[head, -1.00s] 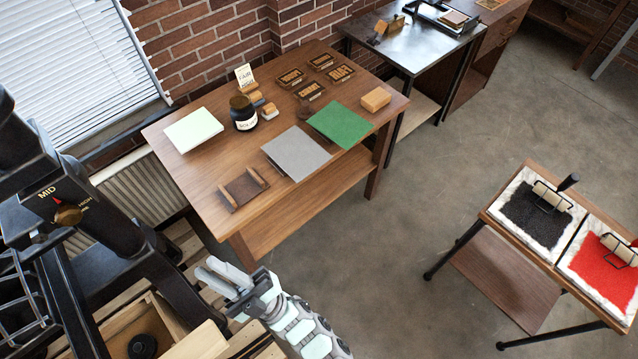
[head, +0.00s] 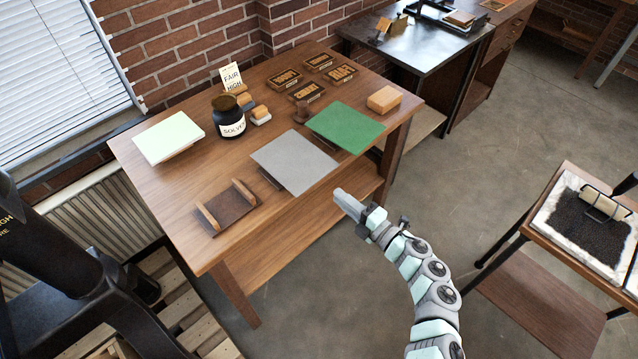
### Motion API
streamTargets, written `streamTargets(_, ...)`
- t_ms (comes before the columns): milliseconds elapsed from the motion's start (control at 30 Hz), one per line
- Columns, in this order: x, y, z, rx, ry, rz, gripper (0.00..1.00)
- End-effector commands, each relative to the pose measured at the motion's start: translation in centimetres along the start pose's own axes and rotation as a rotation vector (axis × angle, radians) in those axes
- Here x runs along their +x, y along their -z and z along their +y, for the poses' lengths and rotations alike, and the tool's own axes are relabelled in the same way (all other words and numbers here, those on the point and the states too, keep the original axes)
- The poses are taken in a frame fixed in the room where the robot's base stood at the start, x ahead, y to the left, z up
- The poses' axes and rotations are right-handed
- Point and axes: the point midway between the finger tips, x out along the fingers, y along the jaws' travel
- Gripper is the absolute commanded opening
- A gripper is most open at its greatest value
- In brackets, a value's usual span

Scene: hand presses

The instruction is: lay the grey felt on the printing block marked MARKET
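The grey felt (head: 294,160) is a flat square at the front of the wooden table, raised slightly on a support that is mostly hidden under it. Several dark printing blocks with tan raised lettering lie toward the back of the table: a left one (head: 285,79), a back one (head: 319,62), a right one (head: 341,74) and a front one (head: 306,91). Their lettering is too small to tell which reads MARKET. My gripper (head: 345,203) is in front of the table edge, right of and nearer than the felt, apart from it. It holds nothing visible; its finger gap cannot be made out.
A green sheet (head: 345,126) lies right of the felt, a pale sheet (head: 167,136) at left. A dark jar (head: 228,117), a sign card (head: 232,78), a tan block (head: 384,99) and a wooden tray (head: 227,207) stand on the table (head: 165,205). An inking stand (head: 548,226) is at right.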

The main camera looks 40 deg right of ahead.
Motion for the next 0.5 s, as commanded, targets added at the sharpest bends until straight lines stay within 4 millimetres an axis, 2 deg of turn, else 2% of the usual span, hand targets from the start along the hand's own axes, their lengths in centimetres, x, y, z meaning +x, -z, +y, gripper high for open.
streamTargets(200, 3.4, 0.1, 0.2, 0.001, -0.005, 0.002, 0.17)
streamTargets(500, 7.3, 0.2, -0.1, 0.001, -0.004, 0.004, 0.17)
